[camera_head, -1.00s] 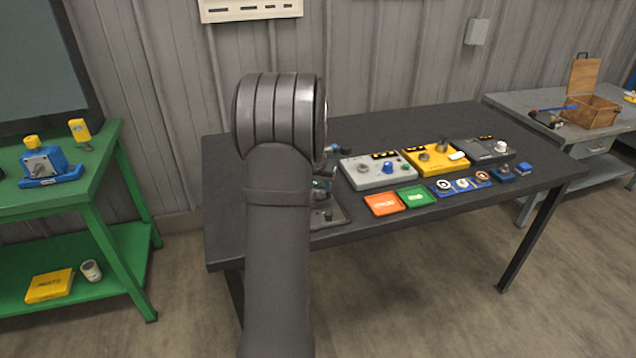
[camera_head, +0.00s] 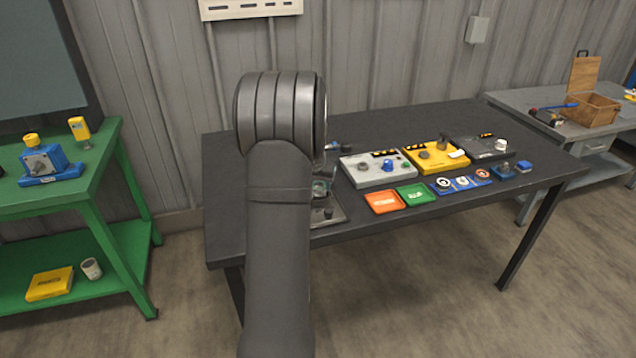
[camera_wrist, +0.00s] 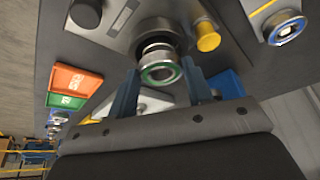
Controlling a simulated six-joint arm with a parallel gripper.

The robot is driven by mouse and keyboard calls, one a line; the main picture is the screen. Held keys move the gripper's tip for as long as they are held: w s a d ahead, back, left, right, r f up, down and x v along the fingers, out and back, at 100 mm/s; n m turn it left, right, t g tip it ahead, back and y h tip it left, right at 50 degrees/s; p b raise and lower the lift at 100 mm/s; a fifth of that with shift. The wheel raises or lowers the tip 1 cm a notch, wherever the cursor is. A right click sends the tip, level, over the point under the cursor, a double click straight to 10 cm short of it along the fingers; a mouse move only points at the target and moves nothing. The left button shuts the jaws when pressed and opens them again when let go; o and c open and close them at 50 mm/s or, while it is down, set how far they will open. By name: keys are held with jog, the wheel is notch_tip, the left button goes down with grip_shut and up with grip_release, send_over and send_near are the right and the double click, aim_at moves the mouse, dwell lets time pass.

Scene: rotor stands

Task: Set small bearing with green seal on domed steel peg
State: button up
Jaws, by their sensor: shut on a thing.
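In the wrist view my gripper (camera_wrist: 160,80) is shut on the small bearing with green seal (camera_wrist: 161,73), a steel ring with a green band facing the camera. A blue-grey finger stands on each side of it. Just beyond the bearing, a round steel post with a dark ring (camera_wrist: 155,46) rises from a grey plate; the bearing partly covers it. I cannot tell whether they touch, or whether the post has a domed top. In the head view my arm hides most of the gripper and the bearing.
The grey stand plate (camera_head: 335,214) lies near the table's front left edge. In the wrist view a yellow knob (camera_wrist: 208,40) and a dark knob (camera_wrist: 86,13) flank the post. Orange (camera_head: 383,202) and green (camera_head: 416,195) trays and a grey box (camera_head: 375,173) sit to the right.

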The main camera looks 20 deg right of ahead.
jog(key=shift+f, duration=0.5)
dwell(0.8)
jog(key=o, duration=1.6)
jog(key=shift+r, duration=0.1)
jog(key=shift+r, duration=3.95)
jog(key=shift+f, duration=0.15)
jog(key=shift+f, duration=3.3)
jog(key=shift+r, duration=0.15)
